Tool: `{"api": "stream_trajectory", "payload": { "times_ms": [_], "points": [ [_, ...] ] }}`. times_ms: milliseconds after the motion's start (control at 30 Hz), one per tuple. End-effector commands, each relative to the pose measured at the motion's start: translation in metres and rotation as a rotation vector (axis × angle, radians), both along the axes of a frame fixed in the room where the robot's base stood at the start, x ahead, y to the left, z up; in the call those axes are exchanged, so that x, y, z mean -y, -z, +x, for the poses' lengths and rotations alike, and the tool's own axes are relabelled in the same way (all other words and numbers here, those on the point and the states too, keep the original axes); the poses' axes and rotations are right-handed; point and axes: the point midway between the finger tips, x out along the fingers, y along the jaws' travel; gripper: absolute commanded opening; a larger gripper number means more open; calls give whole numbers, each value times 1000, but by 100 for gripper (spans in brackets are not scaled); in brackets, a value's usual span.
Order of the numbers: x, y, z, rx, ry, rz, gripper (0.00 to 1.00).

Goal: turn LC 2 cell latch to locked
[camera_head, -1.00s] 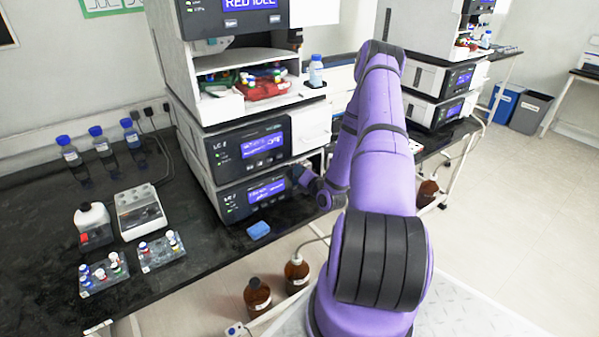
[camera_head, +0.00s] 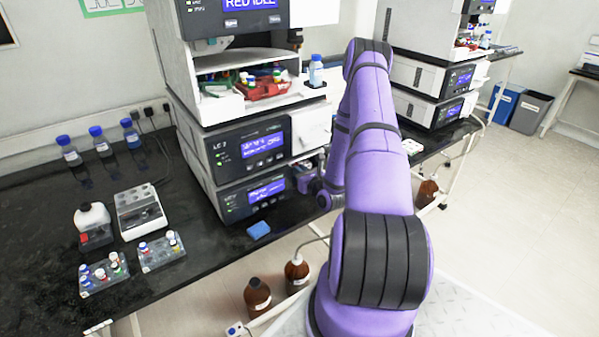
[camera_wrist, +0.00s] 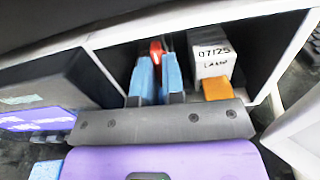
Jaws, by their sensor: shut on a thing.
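The LC 2 stack stands on the dark bench, with its labelled upper module (camera_head: 245,150) above another module (camera_head: 255,196). My gripper (camera_wrist: 158,72) shows in the wrist view with two blue fingers inside an open compartment. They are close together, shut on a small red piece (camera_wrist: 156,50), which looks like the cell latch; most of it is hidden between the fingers. I cannot read the latch's position. In the head view, my gripper (camera_head: 306,182) is at the right end of the lower module, and the latch is not visible there.
In the wrist view, a white block (camera_wrist: 211,65) marked 07/25 and an orange piece (camera_wrist: 218,89) sit just right of the fingers. A white panel (camera_head: 311,130) stands at the upper module's right. A blue block (camera_head: 258,230) lies on the bench (camera_head: 190,265) in front.

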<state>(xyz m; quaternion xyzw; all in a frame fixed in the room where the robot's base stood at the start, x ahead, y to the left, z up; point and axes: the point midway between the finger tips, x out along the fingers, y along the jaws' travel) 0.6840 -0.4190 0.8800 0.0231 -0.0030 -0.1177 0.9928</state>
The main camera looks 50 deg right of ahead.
Motion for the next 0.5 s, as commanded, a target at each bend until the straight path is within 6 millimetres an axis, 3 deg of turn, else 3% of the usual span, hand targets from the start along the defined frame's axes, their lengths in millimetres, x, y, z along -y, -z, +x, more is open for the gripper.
{"api": "stream_trajectory", "payload": {
  "times_ms": [500],
  "points": [
    [0,2,-1,-20,1,-60,0]
  ]
}}
